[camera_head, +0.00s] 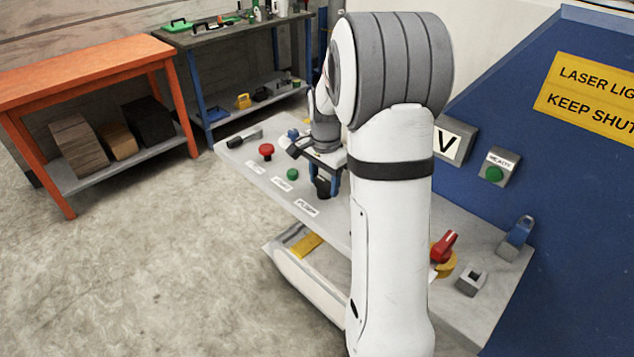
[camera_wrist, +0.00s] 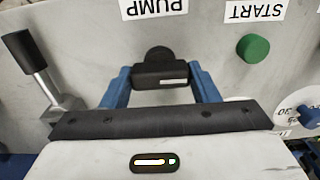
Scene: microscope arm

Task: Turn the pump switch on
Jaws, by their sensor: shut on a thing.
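The pump switch is a black knob with a bar-shaped handle and a white mark (camera_wrist: 160,75). It stands on the grey panel below the label PUMP (camera_wrist: 153,8), which appears upside down in the wrist view. My gripper (camera_wrist: 160,76) has its two blue fingers on either side of the handle, shut on it. In the head view my gripper (camera_head: 322,181) is at the black knob (camera_head: 322,188) behind the PUMP label (camera_head: 307,208). My arm hides part of the panel there.
A green START button (camera_wrist: 253,48) and a black-handled lever (camera_wrist: 24,52) flank the switch in the wrist view.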

